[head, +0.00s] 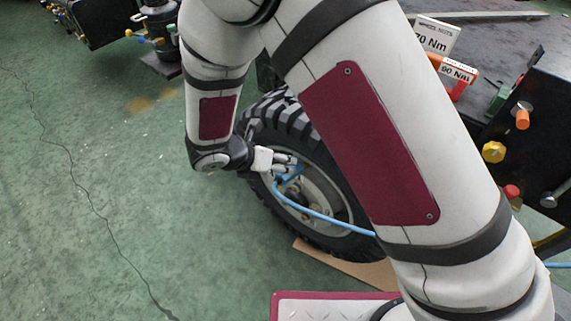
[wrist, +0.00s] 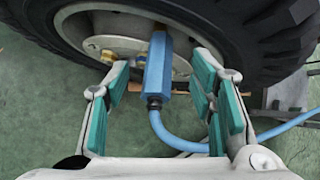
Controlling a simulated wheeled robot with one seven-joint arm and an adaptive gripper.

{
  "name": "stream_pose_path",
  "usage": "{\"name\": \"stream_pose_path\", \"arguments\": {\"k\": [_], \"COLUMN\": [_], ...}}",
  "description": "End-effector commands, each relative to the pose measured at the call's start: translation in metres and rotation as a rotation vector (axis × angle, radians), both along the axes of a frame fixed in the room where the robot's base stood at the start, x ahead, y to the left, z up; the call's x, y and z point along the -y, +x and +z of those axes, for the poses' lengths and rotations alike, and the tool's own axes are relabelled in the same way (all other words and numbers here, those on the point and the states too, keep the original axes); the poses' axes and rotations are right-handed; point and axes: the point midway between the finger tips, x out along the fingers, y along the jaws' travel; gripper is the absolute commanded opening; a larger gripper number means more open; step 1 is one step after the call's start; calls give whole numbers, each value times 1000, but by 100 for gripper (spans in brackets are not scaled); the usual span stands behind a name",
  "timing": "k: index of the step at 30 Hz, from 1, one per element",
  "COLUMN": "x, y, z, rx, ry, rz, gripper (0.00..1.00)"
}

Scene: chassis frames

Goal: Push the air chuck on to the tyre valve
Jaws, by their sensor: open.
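The tyre (head: 345,165) stands upright beside the machine in the head view, partly hidden by my arm. Its tread and pale wheel disc (wrist: 105,27) fill the top of the wrist view. The blue air chuck (wrist: 158,65) is at the wheel, with its upper end against the disc area. A brass fitting, perhaps the tyre valve (wrist: 108,56), shows left of the chuck; I cannot tell whether they are joined. My gripper (wrist: 155,88) is open, its teal-padded fingers on either side of the chuck and apart from it. In the head view my gripper (head: 285,163) is at the wheel.
A blue hose (head: 318,214) runs from the chuck to the right. A brown board (head: 345,266) lies under the tyre. The dark chassis (head: 545,120) with coloured fittings stands at the right, bearing torque signs (head: 435,37).

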Motion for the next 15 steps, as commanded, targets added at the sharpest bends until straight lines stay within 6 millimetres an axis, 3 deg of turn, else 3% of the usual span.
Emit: {"name": "stream_pose_path", "arguments": {"k": [6,15], "x": [-21,-32], "y": [-19,-30], "z": [32,49], "rx": [1,0], "ry": [1,-1], "rz": [1,-1], "gripper": [50,50]}}
